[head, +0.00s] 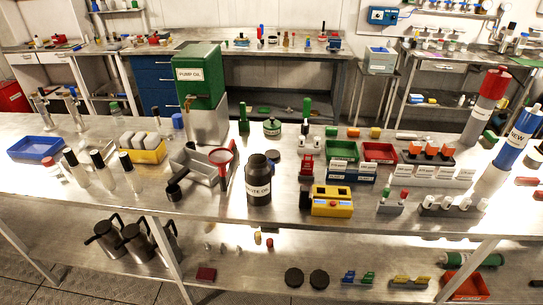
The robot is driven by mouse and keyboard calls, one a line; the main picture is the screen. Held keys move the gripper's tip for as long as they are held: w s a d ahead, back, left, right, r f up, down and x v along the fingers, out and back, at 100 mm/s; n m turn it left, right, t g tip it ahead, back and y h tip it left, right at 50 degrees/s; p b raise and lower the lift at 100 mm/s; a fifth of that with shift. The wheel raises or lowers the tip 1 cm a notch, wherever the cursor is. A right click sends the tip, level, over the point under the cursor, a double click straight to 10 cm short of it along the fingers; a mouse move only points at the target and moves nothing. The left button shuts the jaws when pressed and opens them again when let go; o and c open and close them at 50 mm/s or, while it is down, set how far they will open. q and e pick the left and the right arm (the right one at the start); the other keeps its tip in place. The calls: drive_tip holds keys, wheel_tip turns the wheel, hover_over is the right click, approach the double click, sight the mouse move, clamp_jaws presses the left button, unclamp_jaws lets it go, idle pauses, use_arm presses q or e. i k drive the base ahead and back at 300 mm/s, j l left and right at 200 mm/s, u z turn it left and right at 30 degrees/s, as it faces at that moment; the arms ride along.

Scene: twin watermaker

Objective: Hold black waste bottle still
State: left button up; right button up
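The black waste bottle (258,182) stands upright on the steel bench near the middle of the head view. It has a white label that seems to read "WASTE OIL", and its top looks open. A dark round cap-like disc (273,156) lies just behind it to the right. Neither of my grippers shows in this view, and nothing is seen holding the bottle.
A green pump oil container (200,85) stands behind. A yellow box (332,201) and a dark cylinder (305,197) are to the right. Bare bench lies in front.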

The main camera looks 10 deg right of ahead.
sight(257, 171)
drive_tip(key=l+u, duration=0.25)
drive_tip(key=l, duration=0.25)
drive_tip(key=l+u, duration=0.2)
drive_tip(key=l, duration=0.25)
drive_tip(key=k+l+u, duration=0.25)
drive_tip(key=l, duration=0.2)
drive_tip(key=i+l, duration=0.05)
drive_tip(key=i, duration=0.05)
